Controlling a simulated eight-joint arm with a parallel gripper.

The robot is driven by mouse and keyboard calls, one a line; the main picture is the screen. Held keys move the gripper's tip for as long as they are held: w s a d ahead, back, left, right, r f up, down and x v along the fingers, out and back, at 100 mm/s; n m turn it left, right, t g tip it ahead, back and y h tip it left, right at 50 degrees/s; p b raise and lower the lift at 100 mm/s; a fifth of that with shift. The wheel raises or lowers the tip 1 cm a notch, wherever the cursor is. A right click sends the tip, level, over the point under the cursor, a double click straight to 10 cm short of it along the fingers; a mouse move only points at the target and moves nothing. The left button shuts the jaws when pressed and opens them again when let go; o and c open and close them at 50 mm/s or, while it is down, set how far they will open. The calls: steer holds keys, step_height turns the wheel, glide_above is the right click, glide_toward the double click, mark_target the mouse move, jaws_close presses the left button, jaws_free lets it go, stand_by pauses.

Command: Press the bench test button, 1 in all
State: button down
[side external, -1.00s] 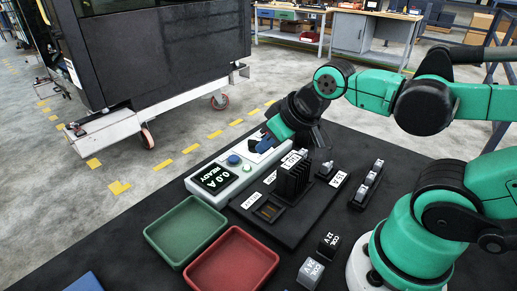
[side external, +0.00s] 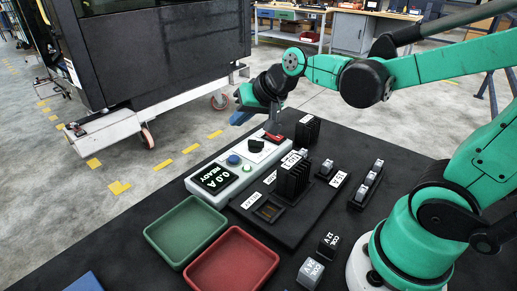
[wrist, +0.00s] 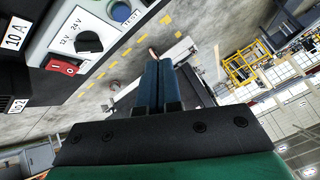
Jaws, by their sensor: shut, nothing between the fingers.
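The bench tester (side external: 209,194) is a pale box with a dark display reading "0.0 A READY". A round blue button (side external: 234,160) sits beside the display, with a small green button or lamp (side external: 247,169) near it. In the wrist view, my blue fingers (wrist: 158,75) are together; the knob (wrist: 88,42), red switch (wrist: 66,67) and blue button (wrist: 122,11) lie upper left.
A black board (side external: 285,215) with an upright finned block stands beside the tester. Green (side external: 186,231) and red (side external: 232,262) trays and small coil blocks (side external: 311,272) are nearer. A dark cab (side external: 160,60) on a trolley stands beyond the table.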

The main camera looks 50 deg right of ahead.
mark_target(229, 156)
steer(key=w, duration=0.1)
steer(key=w+d+m, duration=0.1)
steer(key=w+m, duration=0.1)
steer(key=shift+w+d+f+t, duration=0.25)
steer(key=shift+w+d+t, duration=0.1)
steer(key=shift+d+t, duration=0.05)
steer(key=shift+f, duration=0.15)
steer(key=shift+f, duration=4.3)
steer(key=shift+f, duration=0.4)
steer(key=shift+f, duration=0.5)
steer(key=shift+r, duration=0.95)
